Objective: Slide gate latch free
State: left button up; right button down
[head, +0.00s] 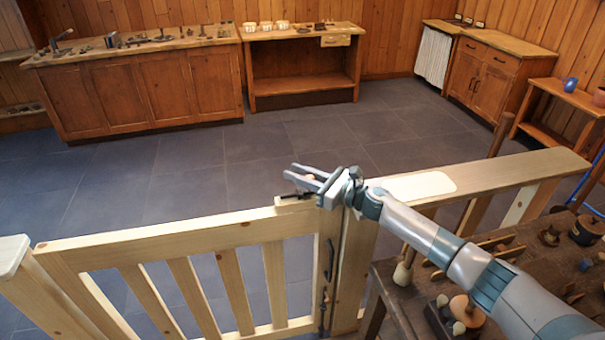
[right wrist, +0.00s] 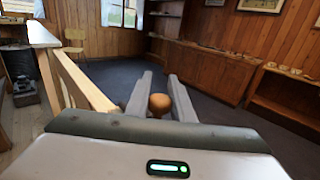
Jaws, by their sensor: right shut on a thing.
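The pale wooden gate (head: 160,240) spans the lower left of the head view, and its top rail meets the post (head: 354,270) near the middle. The latch (head: 294,203), a small pale block with a dark metal part, sits on top of the rail at that end. My right gripper (head: 297,177) is just above the latch, its fingers pointing left along the rail. In the right wrist view, a round brown wooden knob (right wrist: 159,104) is between the fingers, which are shut on it. The fingers partly hide the latch in the head view. My left gripper is not in view.
A fence with a flat top rail (head: 500,172) runs right from the post; a pale pad (head: 418,187) lies on it. A dark workbench (head: 400,325) with turned wooden pieces stands at lower right. Open tiled floor (head: 200,185) lies beyond the gate, before the cabinets (head: 140,92).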

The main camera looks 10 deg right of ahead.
jog(key=c, duration=1.8)
grip_release()
jog(key=shift+a, duration=0.2)
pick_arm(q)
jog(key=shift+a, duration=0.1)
pick_arm(e)
jog(key=shift+o, duration=1.1)
jog(key=shift+a, duration=0.1)
